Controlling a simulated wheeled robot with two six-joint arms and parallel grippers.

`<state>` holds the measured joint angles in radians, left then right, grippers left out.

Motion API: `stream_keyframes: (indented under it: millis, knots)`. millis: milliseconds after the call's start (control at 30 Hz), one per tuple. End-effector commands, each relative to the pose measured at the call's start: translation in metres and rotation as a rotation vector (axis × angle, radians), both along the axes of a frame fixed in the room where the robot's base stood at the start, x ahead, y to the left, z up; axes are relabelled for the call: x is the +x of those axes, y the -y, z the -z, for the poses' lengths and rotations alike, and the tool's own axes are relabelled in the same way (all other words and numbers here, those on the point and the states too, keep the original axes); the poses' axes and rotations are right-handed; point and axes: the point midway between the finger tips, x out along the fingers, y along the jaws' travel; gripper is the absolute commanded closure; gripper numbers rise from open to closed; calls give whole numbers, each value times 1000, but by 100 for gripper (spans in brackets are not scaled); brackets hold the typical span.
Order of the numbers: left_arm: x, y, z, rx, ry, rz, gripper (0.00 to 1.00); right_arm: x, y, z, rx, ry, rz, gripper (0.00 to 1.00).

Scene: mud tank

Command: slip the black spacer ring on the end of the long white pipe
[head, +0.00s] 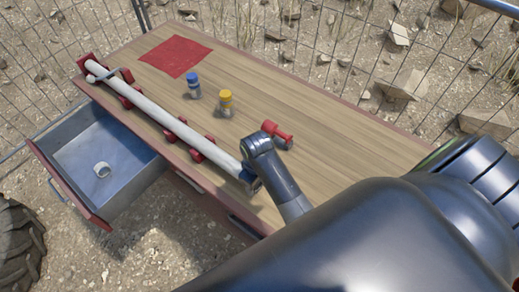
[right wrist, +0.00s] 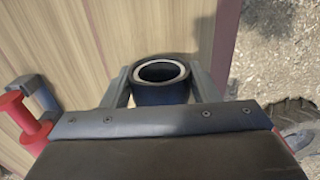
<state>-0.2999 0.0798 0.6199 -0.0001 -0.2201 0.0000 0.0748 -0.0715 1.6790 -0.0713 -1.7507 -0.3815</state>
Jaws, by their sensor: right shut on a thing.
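The long white pipe (head: 180,125) lies across red supports along the table's front edge. Its near end is at my right gripper (head: 248,172). In the right wrist view, my right gripper (right wrist: 163,88) is shut on the black spacer ring (right wrist: 160,95), with one finger on each side. A pale round rim with a dark hollow shows inside the ring and looks like the pipe's end, with the ring around it. How far the ring sits along the pipe cannot be told. In the head view my arm and gripper hide most of the ring. My left gripper is not in view.
An open drawer (head: 75,140) below the pipe holds a small white ring-shaped piece (head: 102,170). A blue-capped jar (head: 193,85), a yellow-capped jar (head: 226,103), a red spool-like piece (head: 277,133) and a red mat (head: 176,56) are on the table. The table's right half is mostly clear.

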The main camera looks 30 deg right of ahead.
Motion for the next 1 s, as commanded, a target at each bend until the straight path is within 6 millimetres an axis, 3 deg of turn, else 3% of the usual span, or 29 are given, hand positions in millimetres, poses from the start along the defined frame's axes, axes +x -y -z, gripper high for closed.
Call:
stream_keyframes:
  millis: [1000]
  knots:
    - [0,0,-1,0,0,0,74,28,-12,0,0,-1,-1,60]
